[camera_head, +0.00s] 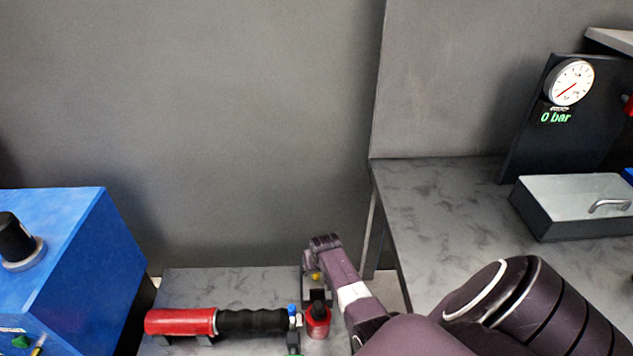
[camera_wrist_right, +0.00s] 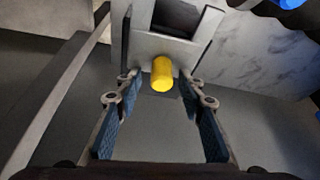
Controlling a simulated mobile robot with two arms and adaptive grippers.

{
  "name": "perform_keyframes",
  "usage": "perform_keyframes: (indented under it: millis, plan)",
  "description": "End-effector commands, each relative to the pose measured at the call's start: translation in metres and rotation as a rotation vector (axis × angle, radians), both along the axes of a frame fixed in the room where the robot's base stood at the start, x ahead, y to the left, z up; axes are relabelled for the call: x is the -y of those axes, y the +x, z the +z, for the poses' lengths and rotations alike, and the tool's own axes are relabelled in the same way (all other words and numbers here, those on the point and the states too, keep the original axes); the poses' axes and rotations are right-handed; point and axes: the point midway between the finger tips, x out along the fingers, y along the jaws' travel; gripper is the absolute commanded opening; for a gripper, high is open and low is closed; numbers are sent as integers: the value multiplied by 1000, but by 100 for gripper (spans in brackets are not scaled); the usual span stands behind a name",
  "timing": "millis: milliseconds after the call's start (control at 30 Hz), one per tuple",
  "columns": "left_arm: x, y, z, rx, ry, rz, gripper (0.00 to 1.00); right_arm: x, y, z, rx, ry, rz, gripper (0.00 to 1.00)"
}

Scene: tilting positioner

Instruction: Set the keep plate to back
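A grey plate (camera_wrist_right: 168,46) with a square opening and a yellow knob (camera_wrist_right: 162,74) fills the top of the right wrist view. I take it for the keep plate, but cannot tell for certain. My right gripper (camera_wrist_right: 160,88) is open, its blue-padded fingers on either side of the knob with gaps between. In the head view the yellow knob (camera_head: 316,277) shows small beside my right wrist, above a red and black part (camera_head: 318,318). The right fingers are hard to make out there. My left gripper is not in view.
A red cylinder with a black ribbed grip (camera_head: 250,321) lies on the grey bench at bottom centre. A blue box (camera_head: 70,260) with a black knob stands left. A gauge panel (camera_head: 560,120) reading 0 bar and a lidded box (camera_head: 575,205) stand on the right bench.

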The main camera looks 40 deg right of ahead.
Motion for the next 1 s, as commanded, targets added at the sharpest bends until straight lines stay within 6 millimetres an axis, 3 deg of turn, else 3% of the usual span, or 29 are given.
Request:
perform_keyframes:
  millis: [367, 1000]
  plan:
    - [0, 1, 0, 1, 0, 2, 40, -3, -4, 10, -1, 0, 1, 36]
    - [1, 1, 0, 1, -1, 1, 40, -19, -33, 91, 0, 1, 0, 36]
